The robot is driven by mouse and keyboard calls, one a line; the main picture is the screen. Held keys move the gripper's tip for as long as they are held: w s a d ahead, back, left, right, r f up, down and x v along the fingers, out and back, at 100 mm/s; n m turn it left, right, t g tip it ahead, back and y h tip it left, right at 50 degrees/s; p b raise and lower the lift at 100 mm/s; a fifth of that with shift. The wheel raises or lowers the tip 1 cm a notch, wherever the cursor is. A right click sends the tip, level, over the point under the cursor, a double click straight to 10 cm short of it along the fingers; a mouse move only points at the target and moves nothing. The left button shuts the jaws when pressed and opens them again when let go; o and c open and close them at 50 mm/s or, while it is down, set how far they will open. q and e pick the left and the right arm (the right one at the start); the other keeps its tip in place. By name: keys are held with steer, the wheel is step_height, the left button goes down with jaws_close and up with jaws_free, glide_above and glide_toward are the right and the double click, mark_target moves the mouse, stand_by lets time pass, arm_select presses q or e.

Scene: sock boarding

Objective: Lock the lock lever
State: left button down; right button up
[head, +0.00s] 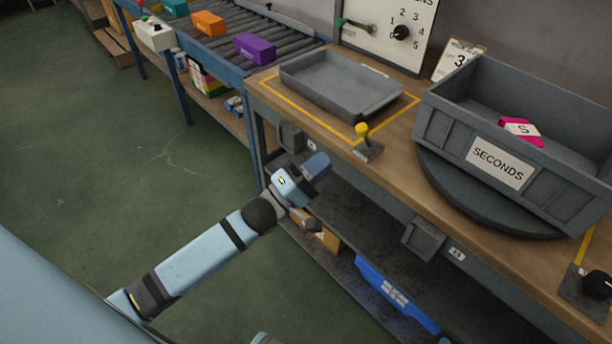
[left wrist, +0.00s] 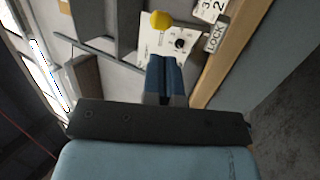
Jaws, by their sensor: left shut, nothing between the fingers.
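The lock lever (head: 362,133) has a yellow ball knob on a short stem. It rises from a small dark base plate at the front edge of the wooden bench (head: 398,121). My left gripper (head: 318,163) is shut and empty, just in front of the bench edge, below and to the left of the lever, apart from it. In the left wrist view the yellow knob (left wrist: 160,19) shows beyond the shut blue fingers (left wrist: 164,72), and a LOCK label (left wrist: 215,38) is to its right. My right gripper is not in view.
A grey tray (head: 340,84) lies behind the lever inside yellow tape. A grey SECONDS bin (head: 453,121) on a dark round turntable stands to the right, holding a pink and white packet (head: 521,129). A roller conveyor (head: 225,42) carries coloured boxes at the back left.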

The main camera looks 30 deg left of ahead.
mark_target(366, 136)
arm_select(q)
steer(key=b+x, duration=0.1)
steer(key=x, duration=0.6)
steer(key=shift+w, duration=0.15)
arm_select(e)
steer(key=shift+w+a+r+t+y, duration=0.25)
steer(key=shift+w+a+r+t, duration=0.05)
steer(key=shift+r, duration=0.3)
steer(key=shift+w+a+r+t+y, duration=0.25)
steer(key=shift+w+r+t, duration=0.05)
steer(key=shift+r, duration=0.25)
arm_select(q)
steer(key=shift+r, duration=0.15)
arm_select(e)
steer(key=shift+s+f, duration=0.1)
arm_select(q)
steer(key=shift+r, duration=0.1)
